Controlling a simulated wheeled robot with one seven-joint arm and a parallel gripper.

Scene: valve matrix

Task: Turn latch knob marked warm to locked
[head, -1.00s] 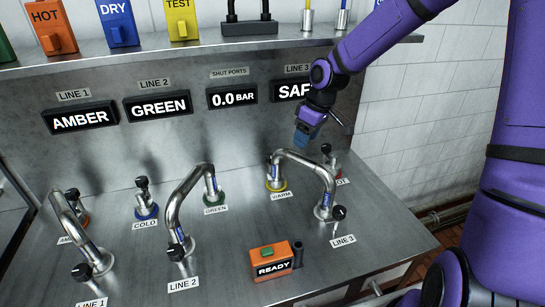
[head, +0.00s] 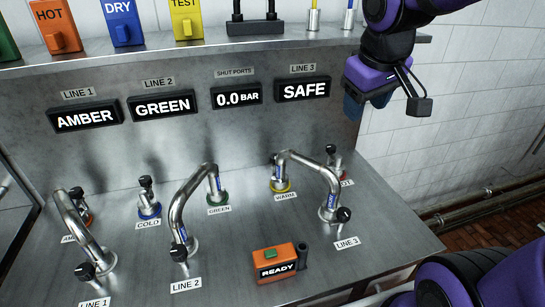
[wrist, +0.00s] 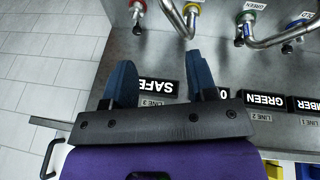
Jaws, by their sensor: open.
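The warm latch knob (head: 273,158) is a small black knob on the steel port with a yellow ring, above the WARM label (head: 285,196). The bent line 3 pipe (head: 310,164) is seated at that port and partly hides it. Whether the knob stands locked is too small to tell. My gripper (head: 367,102) has blue fingers, is open and empty, and hangs up and right of the knob, apart from it. In the wrist view, the open fingers (wrist: 158,62) show with nothing between them, and the yellow-ringed port (wrist: 191,8) is near the top edge.
Other ports, cold (head: 149,208), green (head: 218,197) and hot (head: 334,160), stand along the counter. The line 2 pipe (head: 188,195) arches to green. A shelf (head: 230,47) overhangs.

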